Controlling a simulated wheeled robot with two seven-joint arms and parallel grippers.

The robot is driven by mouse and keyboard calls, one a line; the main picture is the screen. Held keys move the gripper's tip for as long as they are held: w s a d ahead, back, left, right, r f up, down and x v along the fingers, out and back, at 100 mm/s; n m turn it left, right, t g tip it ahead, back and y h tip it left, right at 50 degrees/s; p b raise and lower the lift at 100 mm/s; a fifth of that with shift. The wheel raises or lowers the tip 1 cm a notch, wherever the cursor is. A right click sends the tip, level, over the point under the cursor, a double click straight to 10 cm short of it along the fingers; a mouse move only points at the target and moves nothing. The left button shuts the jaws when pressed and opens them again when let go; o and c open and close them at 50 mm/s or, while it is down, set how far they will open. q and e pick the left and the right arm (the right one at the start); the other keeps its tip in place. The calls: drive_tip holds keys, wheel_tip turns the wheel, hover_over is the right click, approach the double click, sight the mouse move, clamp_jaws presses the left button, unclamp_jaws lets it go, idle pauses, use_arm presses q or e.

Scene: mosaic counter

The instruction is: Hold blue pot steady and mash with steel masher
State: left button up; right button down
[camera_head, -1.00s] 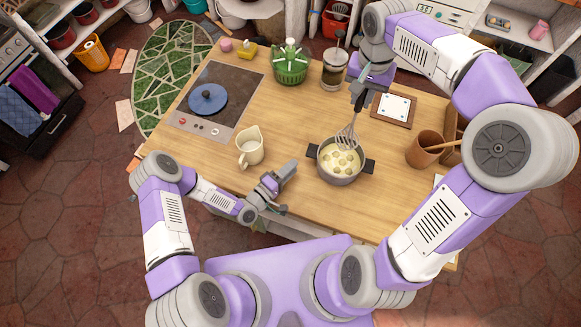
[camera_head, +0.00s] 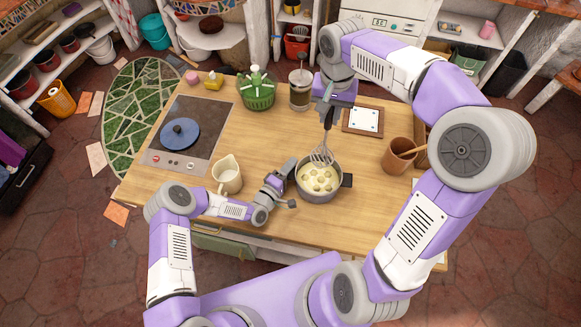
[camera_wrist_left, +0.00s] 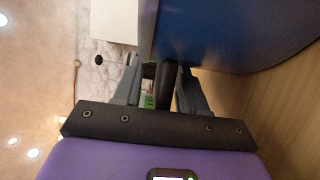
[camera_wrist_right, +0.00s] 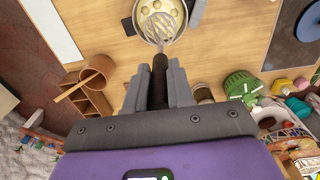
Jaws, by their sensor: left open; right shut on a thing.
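The pot (camera_head: 318,197) holds pale round chunks in liquid and looks grey in the head view. Its wall looks blue in the left wrist view (camera_wrist_left: 225,35). My left gripper (camera_head: 287,186) is open at the pot's left side, its fingers on either side of the dark handle (camera_wrist_left: 166,82). My right gripper (camera_head: 327,114) is shut on the dark handle of the steel masher (camera_head: 321,153). The masher has a wire head. It points down over the pot's contents in the right wrist view (camera_wrist_right: 160,32); I cannot tell whether it touches them.
A cream jug (camera_head: 228,176) stands close behind my left forearm. A cooktop (camera_head: 190,140) with a blue lid (camera_head: 180,134) is further left. A green basket (camera_head: 258,95), a glass press (camera_head: 300,92), a framed tile (camera_head: 362,120) and a brown cup (camera_head: 398,157) stand around.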

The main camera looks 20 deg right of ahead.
sight(327, 131)
use_arm(q)
drive_tip(key=shift+c, duration=0.3)
clamp_jaws()
idle(1.1)
use_arm(e)
drive_tip(key=shift+s+f, duration=0.1)
drive_tip(key=shift+f, duration=3.9)
